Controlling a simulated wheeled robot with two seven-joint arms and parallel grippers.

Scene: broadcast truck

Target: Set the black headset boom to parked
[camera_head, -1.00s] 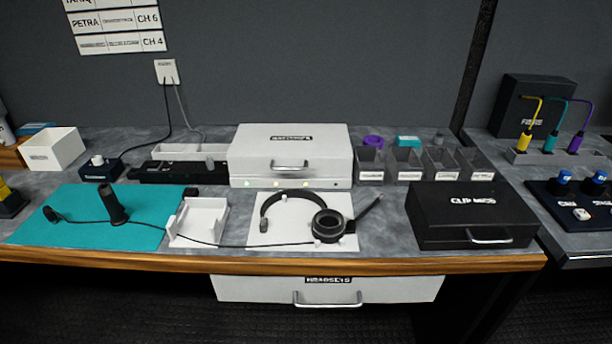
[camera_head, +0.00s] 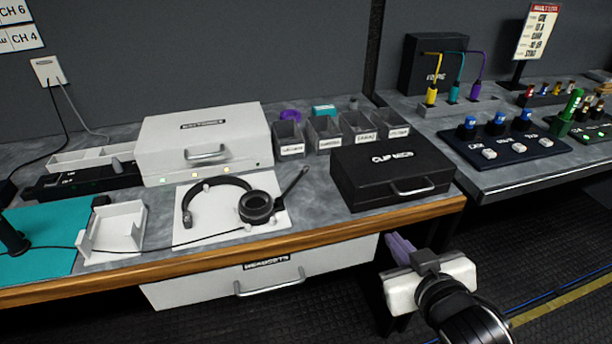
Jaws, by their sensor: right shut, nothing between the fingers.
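The black headset (camera_head: 256,206) lies on a white pad (camera_head: 200,232) on the grey counter, its headband arching to the left. Its boom (camera_head: 293,184) sticks out from the right ear cup, slanting up and to the right. My right gripper (camera_head: 392,243) is shut and empty, in front of the counter's wooden edge, to the right of and below the headset and apart from it. My left gripper is not in view.
A black case (camera_head: 391,167) stands right of the headset. A white case (camera_head: 203,138) and clear bins (camera_head: 325,134) stand behind it. A white cradle (camera_head: 116,228) and teal mat (camera_head: 50,262) lie left. The headsets drawer (camera_head: 200,290) is below the counter.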

